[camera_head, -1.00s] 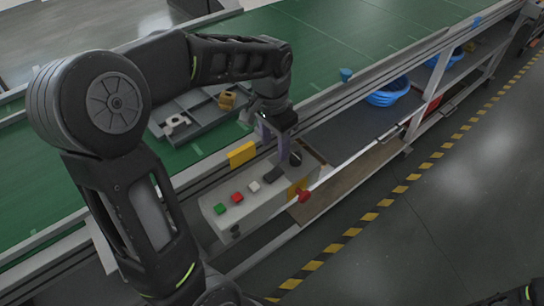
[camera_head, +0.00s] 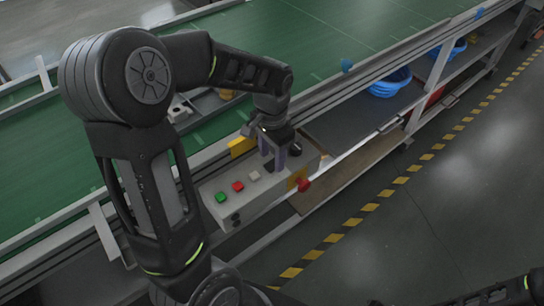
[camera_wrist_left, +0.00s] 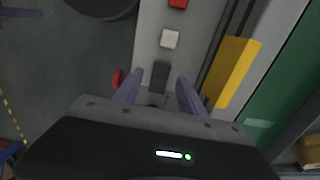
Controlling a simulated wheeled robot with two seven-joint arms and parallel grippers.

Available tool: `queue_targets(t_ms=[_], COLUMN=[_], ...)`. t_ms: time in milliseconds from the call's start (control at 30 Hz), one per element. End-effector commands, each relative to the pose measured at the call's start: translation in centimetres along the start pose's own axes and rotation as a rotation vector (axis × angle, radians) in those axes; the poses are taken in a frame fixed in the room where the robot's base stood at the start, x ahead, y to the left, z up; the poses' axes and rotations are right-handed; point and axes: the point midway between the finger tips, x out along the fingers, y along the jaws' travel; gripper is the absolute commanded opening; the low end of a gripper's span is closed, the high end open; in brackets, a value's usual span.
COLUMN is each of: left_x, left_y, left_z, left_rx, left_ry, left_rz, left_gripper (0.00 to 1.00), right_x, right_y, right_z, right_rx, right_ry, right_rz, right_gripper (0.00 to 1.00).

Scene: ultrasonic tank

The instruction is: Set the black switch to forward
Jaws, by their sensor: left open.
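A grey-white control box (camera_head: 245,198) hangs on the front of the conveyor. A black switch (camera_wrist_left: 160,74) sits on its top face, past the white button. My left gripper (camera_head: 274,167) points down over the box, its fingers around the switch area, and hides most of the switch in the head view. In the left wrist view the open left gripper (camera_wrist_left: 158,86) has one finger on each side of the switch. I cannot tell whether either finger touches it. My right gripper is not in view.
On the box are a green button (camera_head: 221,197), a red button (camera_head: 238,186), a white button (camera_head: 254,175) and a round black knob (camera_head: 296,149). A red knob (camera_head: 303,185) sticks out of the front. A yellow plate (camera_head: 241,146) stands behind the box.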

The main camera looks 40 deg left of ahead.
Motion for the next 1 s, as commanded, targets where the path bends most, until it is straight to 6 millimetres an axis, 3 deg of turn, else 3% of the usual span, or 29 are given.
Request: queue_targets(t_ms=[167,433,1000], left_x=[1.33,1.43,1.40], left_y=[-0.02,-0.01,-0.01], left_z=[0.03,0.01,-0.01], left_rx=[-0.001,0.000,0.000], left_ry=[0.000,0.001,0.001], left_rz=[0.000,0.000,0.000], left_gripper=[0.47,0.46,0.00], right_x=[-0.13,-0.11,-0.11], right_y=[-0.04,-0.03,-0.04], right_z=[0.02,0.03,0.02], right_rx=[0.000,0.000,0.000], right_ry=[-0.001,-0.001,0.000], right_rz=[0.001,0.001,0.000], right_gripper=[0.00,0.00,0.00])
